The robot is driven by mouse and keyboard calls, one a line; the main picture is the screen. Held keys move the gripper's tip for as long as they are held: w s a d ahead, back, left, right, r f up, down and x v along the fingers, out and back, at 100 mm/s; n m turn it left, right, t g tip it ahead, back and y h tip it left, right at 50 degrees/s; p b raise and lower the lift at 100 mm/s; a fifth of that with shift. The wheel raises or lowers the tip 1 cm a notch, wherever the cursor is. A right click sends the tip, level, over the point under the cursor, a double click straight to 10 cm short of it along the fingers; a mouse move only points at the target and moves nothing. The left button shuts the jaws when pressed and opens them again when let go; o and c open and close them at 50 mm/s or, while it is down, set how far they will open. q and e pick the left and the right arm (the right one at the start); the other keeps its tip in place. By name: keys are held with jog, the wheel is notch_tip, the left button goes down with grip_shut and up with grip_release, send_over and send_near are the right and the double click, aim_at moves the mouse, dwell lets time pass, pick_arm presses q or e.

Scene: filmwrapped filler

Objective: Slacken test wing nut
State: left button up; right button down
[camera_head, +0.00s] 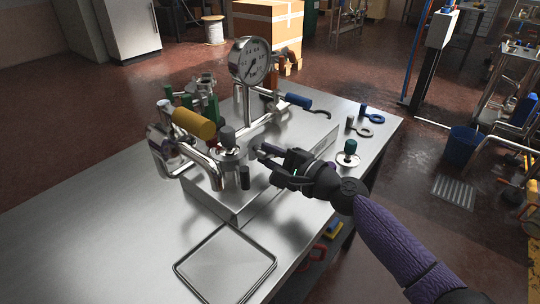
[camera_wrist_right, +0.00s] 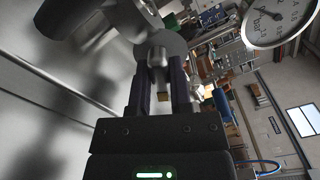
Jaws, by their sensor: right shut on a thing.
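A metal pipe rig (camera_head: 215,165) stands on a steel base on the table, with a round pressure gauge (camera_head: 250,62) on top. The gauge also shows in the wrist view (camera_wrist_right: 276,18). My right gripper (camera_head: 262,153) reaches in from the right to the front right side of the rig. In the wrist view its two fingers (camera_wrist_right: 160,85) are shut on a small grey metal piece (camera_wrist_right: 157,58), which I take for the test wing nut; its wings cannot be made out. In the head view the fingers hide this piece. My left gripper is not in view.
A yellow cylinder (camera_head: 194,123) and a blue-handled lever (camera_head: 298,101) are on the rig. A shallow tray (camera_head: 226,266) lies at the table's front. Ring-ended pieces (camera_head: 358,130) and a green-topped piece (camera_head: 349,148) are on the right. The table's left is clear.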

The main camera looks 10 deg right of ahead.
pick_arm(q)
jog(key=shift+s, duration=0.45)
pick_arm(e)
jog(key=shift+f, duration=0.1)
jog(key=c, duration=0.5)
grip_release()
jog(key=shift+c, duration=0.2)
jog(key=shift+s+d, duration=0.2)
jog(key=shift+s, duration=0.05)
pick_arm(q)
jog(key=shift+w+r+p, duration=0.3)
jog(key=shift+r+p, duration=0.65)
pick_arm(e)
jog(key=v, duration=0.9)
jog(key=shift+s+d, duration=0.1)
